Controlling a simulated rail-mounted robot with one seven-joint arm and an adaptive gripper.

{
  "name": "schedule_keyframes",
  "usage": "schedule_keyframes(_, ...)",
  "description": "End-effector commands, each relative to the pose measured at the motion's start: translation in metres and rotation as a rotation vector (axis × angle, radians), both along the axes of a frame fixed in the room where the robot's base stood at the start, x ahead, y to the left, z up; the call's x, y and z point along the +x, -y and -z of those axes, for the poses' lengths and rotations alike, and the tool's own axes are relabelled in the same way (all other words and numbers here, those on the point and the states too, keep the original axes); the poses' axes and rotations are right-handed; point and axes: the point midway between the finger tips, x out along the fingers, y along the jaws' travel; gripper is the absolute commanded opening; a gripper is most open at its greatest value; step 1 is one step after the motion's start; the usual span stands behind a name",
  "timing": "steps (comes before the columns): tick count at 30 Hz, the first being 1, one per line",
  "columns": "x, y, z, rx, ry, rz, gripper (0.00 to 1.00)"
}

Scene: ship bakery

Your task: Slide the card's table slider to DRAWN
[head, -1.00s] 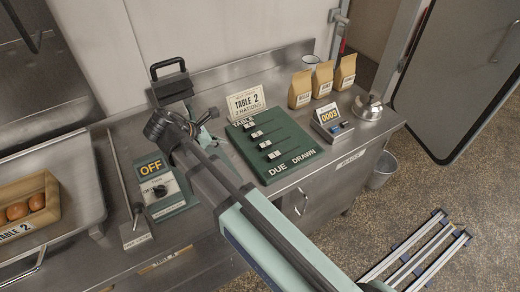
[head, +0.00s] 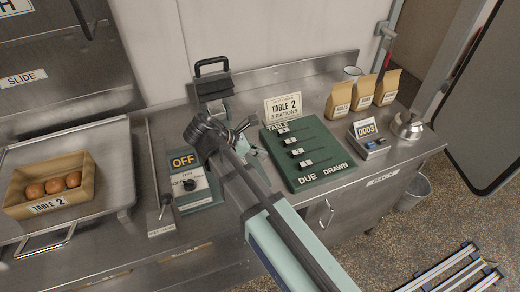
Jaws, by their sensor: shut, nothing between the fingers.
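The green slider board (head: 331,176) lies on the steel counter, marked TABLE at the top and DUE and DRAWN along its front edge. It has several slots with white-marked sliders (head: 296,152), all toward the left, DUE side. The card (head: 284,107) stands behind the board and reads TABLE 2, with a rations line under it. My gripper (head: 245,127) is above the counter, left of the board and apart from it. Its fingers point right and away; they look closed and empty. My arm hides part of the counter left of the board.
Bags (head: 340,98), a counter reading 0003 (head: 366,130) and a bell (head: 407,126) stand right of the board.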

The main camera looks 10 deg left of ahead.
Motion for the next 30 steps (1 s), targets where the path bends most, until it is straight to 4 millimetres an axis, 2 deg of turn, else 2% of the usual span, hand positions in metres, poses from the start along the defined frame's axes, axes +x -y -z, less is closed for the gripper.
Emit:
schedule_keyframes(12,0.027,0.05,0.049,-0.001,-0.002,0.002,0.0)
schedule_keyframes(16,0.037,0.066,0.047,0.0,0.0,0.003,0.0)
schedule_keyframes(21,0.044,0.078,0.048,0.0,0.0,0.0,0.0)
schedule_keyframes(30,0.046,0.081,0.049,0.0,0.001,-0.001,0.0)
